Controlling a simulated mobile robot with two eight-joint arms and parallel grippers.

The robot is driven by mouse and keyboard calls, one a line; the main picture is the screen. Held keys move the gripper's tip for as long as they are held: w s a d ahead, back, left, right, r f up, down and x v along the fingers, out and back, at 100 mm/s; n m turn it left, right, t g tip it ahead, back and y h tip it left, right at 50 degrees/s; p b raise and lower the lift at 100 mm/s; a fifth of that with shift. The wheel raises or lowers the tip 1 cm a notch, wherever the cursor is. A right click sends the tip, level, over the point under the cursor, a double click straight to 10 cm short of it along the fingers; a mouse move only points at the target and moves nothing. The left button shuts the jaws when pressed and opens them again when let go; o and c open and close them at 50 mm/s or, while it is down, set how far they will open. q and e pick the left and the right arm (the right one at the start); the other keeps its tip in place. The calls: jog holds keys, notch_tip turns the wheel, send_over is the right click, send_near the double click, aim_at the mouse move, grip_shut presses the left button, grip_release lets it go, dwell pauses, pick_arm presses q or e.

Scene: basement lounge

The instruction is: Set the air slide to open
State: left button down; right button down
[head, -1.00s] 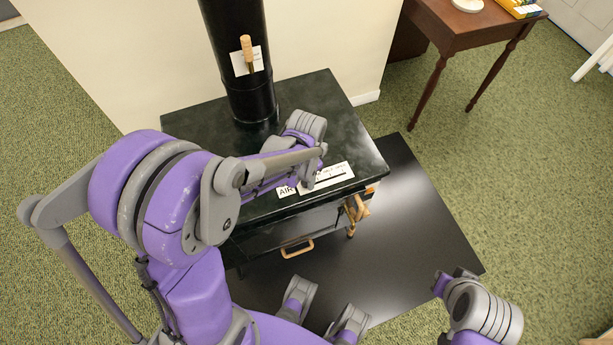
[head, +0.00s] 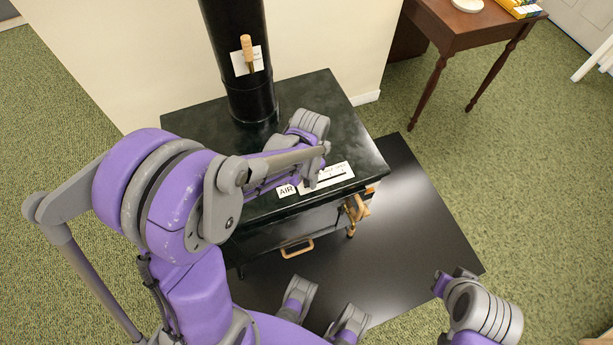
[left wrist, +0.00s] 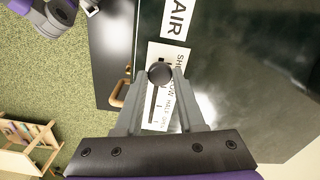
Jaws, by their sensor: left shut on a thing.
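The air slide's white scale plate (head: 338,172) lies on the dark stove top (head: 335,115) near its front edge, beside a white AIR label (head: 286,190). In the left wrist view the plate (left wrist: 150,125) has a dark slot and lettering, with LOW and HALF legible. The slide's round dark knob (left wrist: 160,73) is at the upper part of the plate, near the SHUT and LOW words. My left gripper (head: 314,184) is shut on the knob, one finger on each side. Its fingers hide part of the scale.
A black stovepipe (head: 235,60) with a wooden-handled lever (head: 247,50) rises at the back of the stove. A door handle (head: 297,249) and a wooden-gripped latch (head: 355,208) are at the front. A wooden side table (head: 455,25) stands at upper right.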

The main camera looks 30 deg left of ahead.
pick_arm(q)
jog(key=w+d, duration=0.2)
jog(key=w, duration=0.1)
jog(key=w+d, duration=0.3)
jog(key=w+d+b, duration=0.1)
jog(key=w+d, duration=0.1)
jog(key=shift+w+d, duration=0.2)
jog(key=shift+w, duration=0.2)
jog(key=shift+w+d+r, duration=0.1)
jog(key=c, duration=0.5)
grip_release()
jog(key=shift+d, duration=0.1)
notch_tip(320, 180, up, 11)
jog(key=p, duration=0.1)
